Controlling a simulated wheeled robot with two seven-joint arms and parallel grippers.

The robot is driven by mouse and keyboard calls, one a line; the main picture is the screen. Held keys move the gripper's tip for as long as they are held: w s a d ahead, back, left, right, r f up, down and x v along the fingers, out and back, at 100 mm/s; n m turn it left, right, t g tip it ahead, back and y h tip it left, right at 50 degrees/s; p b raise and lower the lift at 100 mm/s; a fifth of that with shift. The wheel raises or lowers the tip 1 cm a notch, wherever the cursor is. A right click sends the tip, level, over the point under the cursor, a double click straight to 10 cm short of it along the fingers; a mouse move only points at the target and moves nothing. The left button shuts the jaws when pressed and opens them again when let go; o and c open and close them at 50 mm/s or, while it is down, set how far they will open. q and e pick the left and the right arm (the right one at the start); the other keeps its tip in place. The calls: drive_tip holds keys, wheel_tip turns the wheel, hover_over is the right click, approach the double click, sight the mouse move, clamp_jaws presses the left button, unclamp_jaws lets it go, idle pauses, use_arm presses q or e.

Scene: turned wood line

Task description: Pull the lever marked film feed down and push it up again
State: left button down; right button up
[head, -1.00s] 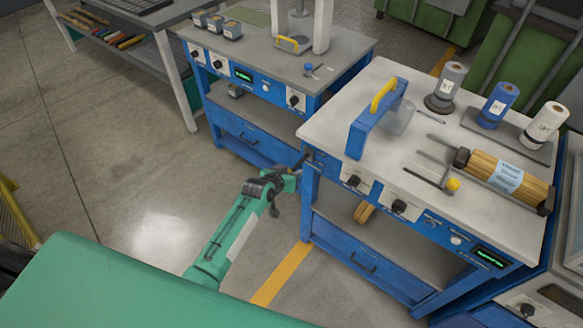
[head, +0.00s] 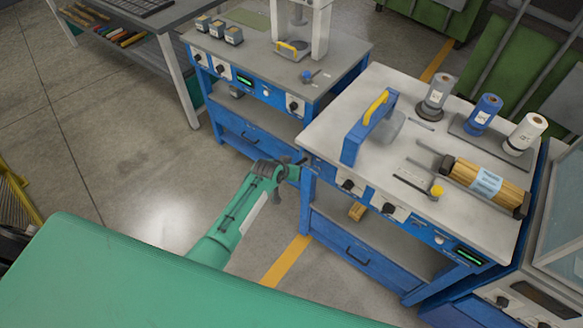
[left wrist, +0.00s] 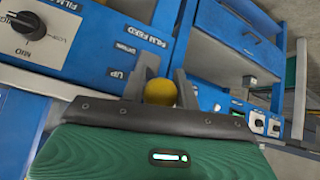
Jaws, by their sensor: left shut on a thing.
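The film feed lever's yellow ball knob (left wrist: 160,92) shows in the left wrist view, between the two grey fingers of my left gripper (left wrist: 160,88). The gripper is shut on it. Behind the knob, a blue panel carries a FILM FEED label (left wrist: 148,36) and the word UP (left wrist: 117,74). The lever's rod is hidden. In the head view my left gripper (head: 297,163) is at the left front corner of the near blue bench (head: 345,262), and the knob cannot be made out there. My right gripper is not in view.
The near bench's grey top holds a blue frame with a yellow handle (head: 376,105), a wood bundle (head: 487,182), a separate yellow knob (head: 437,191) and several rolls (head: 484,112). A second blue bench (head: 243,124) stands behind to the left. Open floor (head: 110,170) lies left of my arm.

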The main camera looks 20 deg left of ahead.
use_arm(q)
drive_tip(key=shift+w+r, duration=0.25)
drive_tip(key=shift+r, duration=0.25)
drive_tip(key=c, duration=1.1)
unclamp_jaws()
drive_tip(key=shift+o, duration=0.2)
drive_tip(key=shift+s+f, duration=0.1)
drive_tip(key=shift+s, duration=0.1)
drive_tip(key=shift+s, duration=0.2)
drive_tip(key=b+v, duration=0.1)
drive_tip(key=v, duration=1.2)
drive_tip(key=shift+r+b, duration=0.35)
drive_tip(key=shift+f, duration=0.1)
